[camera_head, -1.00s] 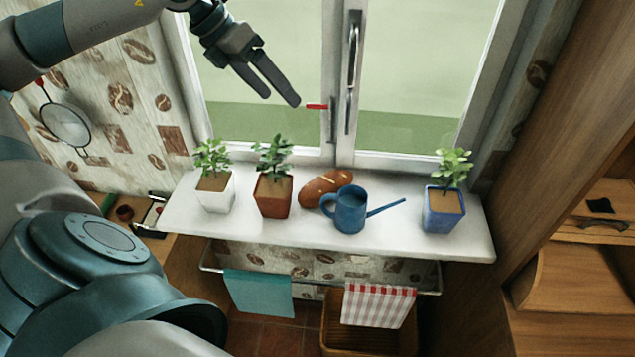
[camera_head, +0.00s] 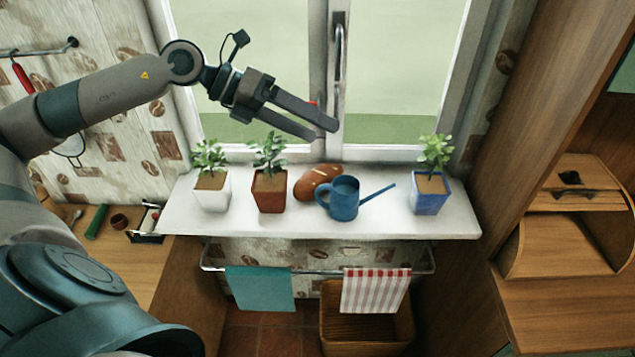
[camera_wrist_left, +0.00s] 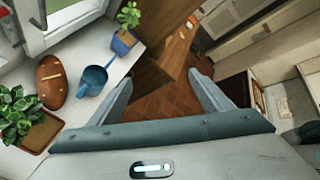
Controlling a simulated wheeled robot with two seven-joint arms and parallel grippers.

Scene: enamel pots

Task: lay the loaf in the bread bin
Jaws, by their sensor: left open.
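The brown loaf (camera_head: 312,183) lies on the white windowsill (camera_head: 240,224), behind the blue watering can (camera_head: 343,199), which hides part of it. My left gripper (camera_head: 320,130) is open and empty, in front of the window and above the loaf in the picture, apart from it. In the left wrist view the loaf (camera_wrist_left: 52,82) is at the left, outside the fingers, beside the can (camera_wrist_left: 93,78). A wooden box with curved sides and a dark knob, apparently the bread bin (camera_head: 513,245), stands at the right; its front looks open. My right gripper is not in view.
A white pot (camera_head: 212,195), a brown pot (camera_head: 269,195) and a blue pot (camera_head: 429,196) with plants stand on the sill. A wooden cabinet side (camera_head: 530,120) rises between sill and bin.

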